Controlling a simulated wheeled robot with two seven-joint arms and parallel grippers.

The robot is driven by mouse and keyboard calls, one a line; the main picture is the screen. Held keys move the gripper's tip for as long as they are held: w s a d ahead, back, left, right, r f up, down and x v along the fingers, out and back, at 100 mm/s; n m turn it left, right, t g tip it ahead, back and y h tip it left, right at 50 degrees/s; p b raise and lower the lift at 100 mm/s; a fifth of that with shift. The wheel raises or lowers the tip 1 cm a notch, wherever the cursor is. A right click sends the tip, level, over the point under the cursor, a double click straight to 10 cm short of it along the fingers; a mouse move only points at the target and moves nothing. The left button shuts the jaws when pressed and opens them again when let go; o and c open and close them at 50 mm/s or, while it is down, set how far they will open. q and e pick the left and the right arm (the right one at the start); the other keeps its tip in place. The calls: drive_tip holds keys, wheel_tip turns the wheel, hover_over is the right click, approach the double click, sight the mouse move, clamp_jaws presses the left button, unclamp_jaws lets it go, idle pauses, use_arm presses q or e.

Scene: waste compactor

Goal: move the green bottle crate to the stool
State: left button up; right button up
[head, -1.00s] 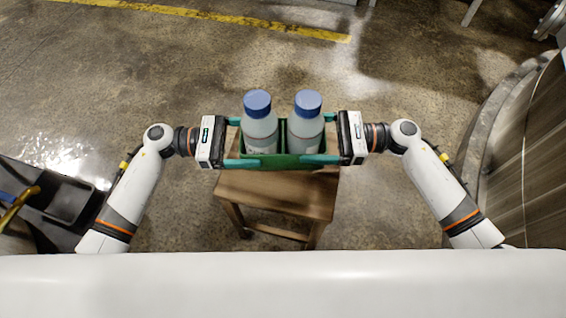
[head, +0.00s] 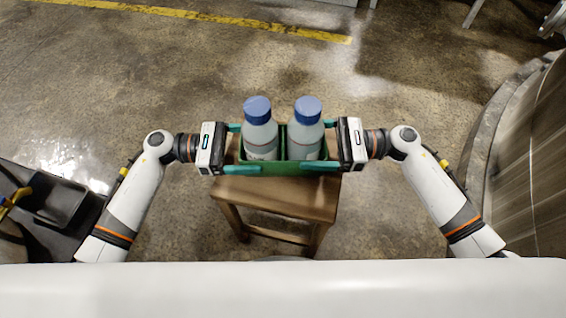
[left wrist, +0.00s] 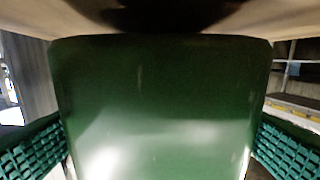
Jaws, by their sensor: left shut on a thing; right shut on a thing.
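The green bottle crate (head: 283,168) is level over the seat of the wooden stool (head: 275,198). I cannot tell whether its base touches the seat. Two white bottles with blue caps (head: 261,140) (head: 304,140) stand upright in it. My left gripper (head: 236,149) is shut on the crate's left end, with teal fingers at front and back. My right gripper (head: 328,146) is shut on its right end in the same way. In the left wrist view, the crate's green end wall (left wrist: 155,110) fills the middle between the fingers.
A black bin or tray (head: 55,205) stands at the left. A large round metal vessel (head: 525,150) is at the right. The concrete floor (head: 150,75) beyond the stool is clear up to a yellow line (head: 200,15).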

use_arm(q)
drive_tip(key=shift+s+f+b, duration=0.15)
drive_tip(key=shift+f+b, duration=0.35)
drive_tip(key=shift+f, duration=0.2)
use_arm(e)
drive_tip(key=shift+w+d+f, duration=0.1)
drive_tip(key=shift+w+f, duration=0.15)
drive_tip(key=shift+f, duration=0.35)
use_arm(q)
drive_tip(key=o, duration=0.8)
use_arm(e)
drive_tip(key=o, duration=0.8)
use_arm(q)
drive_tip(key=shift+o, duration=0.6)
drive_tip(key=shift+r, duration=0.1)
use_arm(e)
drive_tip(key=shift+o, duration=0.6)
drive_tip(key=shift+s, duration=0.15)
drive_tip(key=shift+s, duration=0.1)
use_arm(q)
drive_tip(key=a, duration=1.2)
use_arm(e)
drive_tip(key=d, duration=1.1)
drive_tip(key=shift+d, duration=0.4)
drive_tip(key=shift+s, duration=0.1)
